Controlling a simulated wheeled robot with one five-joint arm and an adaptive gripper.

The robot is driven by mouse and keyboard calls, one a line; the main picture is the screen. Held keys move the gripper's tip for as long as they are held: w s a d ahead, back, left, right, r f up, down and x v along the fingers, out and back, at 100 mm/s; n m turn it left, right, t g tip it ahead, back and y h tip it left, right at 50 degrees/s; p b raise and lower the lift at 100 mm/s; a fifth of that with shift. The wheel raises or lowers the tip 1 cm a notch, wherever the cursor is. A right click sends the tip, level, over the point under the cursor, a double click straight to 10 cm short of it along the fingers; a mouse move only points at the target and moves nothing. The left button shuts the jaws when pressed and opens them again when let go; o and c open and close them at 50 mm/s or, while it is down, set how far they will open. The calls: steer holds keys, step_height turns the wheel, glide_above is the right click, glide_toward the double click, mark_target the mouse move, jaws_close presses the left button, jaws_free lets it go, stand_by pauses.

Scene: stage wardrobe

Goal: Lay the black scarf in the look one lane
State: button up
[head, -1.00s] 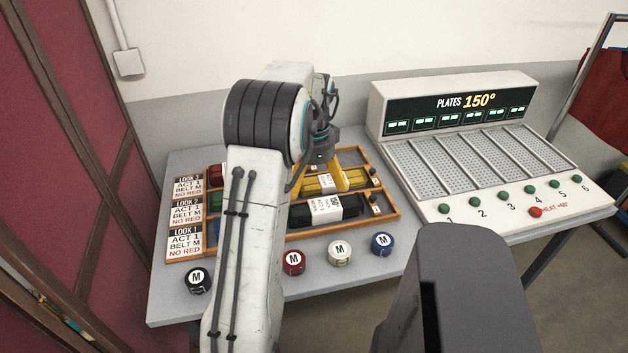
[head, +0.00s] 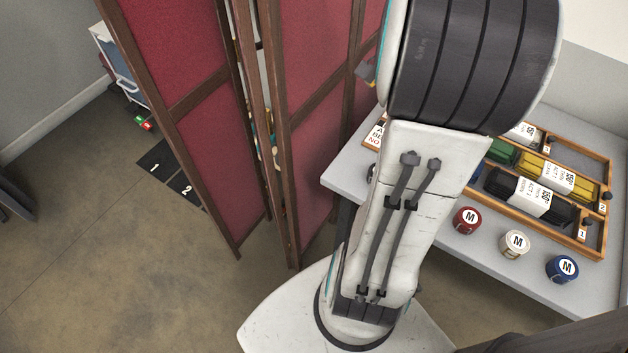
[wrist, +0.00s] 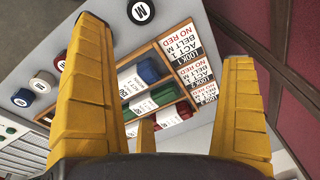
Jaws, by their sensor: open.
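The black scarf (head: 560,211) lies rolled with a white paper band around it in the front lane of the wooden rack (head: 593,249). That is the look one lane, and a blue roll (wrist: 149,70) lies in it nearer the cards. In the wrist view the look one card (wrist: 178,42) stands at the end of this lane. The black scarf does not show clearly in the wrist view.
Yellow (head: 532,164) and green (head: 502,152) rolls lie in the middle lane. Red (head: 467,219), cream (head: 514,243) and blue (head: 562,268) round M pieces stand before the rack. A red folding screen (head: 320,120) stands close left of the table. Open floor lies further left.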

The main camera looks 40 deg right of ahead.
steer(key=s+a+f+n+t, duration=0.1)
steer(key=s+a+n, duration=0.1)
steer(key=a+n, duration=0.6)
steer(key=s+a+f+n+t+y, duration=0.1)
steer(key=a+n, duration=0.7)
steer(key=a, duration=0.8)
steer(key=shift+s+a+n+t, duration=0.3)
steer(key=shift+s+a, duration=0.1)
steer(key=shift+s, duration=0.05)
